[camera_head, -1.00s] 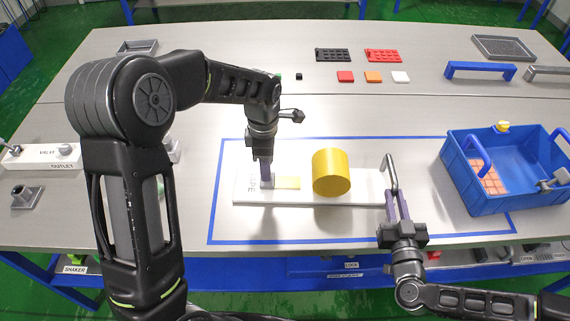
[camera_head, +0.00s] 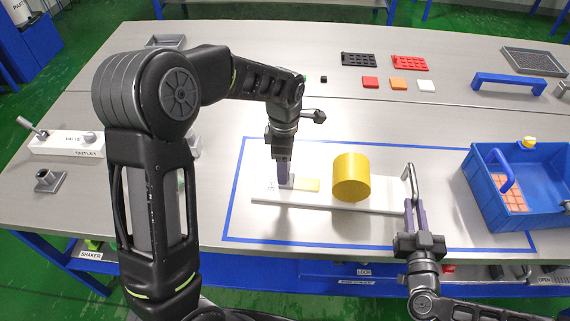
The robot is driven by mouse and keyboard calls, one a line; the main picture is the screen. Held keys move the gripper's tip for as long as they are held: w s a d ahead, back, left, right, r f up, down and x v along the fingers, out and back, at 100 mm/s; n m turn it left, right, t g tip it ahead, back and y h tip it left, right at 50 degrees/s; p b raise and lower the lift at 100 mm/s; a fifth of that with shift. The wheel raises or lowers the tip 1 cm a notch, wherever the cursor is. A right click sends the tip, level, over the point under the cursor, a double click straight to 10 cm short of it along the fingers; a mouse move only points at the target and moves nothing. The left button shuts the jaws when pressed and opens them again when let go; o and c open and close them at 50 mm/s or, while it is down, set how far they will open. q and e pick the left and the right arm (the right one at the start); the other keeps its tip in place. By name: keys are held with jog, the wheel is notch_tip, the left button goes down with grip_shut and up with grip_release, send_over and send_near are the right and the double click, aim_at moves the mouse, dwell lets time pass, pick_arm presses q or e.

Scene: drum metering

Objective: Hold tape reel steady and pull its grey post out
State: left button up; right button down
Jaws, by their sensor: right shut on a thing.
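A yellow cylinder (camera_head: 351,178), the likeliest tape reel, sits on a white board (camera_head: 325,202). A thin grey bent bar (camera_head: 410,176), which may be the grey post, stands at the board's right end. My right gripper (camera_head: 414,206) comes from the front and is shut on this bar's lower part.
Blue tape (camera_head: 300,241) outlines the work area. A blue bin (camera_head: 493,203) with orange pieces stands at the right. Black (camera_head: 359,59) and red (camera_head: 409,63) trays and small coloured squares lie at the back.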

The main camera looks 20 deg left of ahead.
jog(key=shift+a, duration=0.15)
pick_arm(q)
notch_tip(320, 180, up, 12)
jog(key=shift+f, duration=0.25)
pick_arm(e)
jog(key=c, duration=1.3)
grip_release()
jog(key=v, duration=0.7)
jog(key=shift+s, duration=0.3)
pick_arm(q)
jog(key=shift+s+f, duration=0.1)
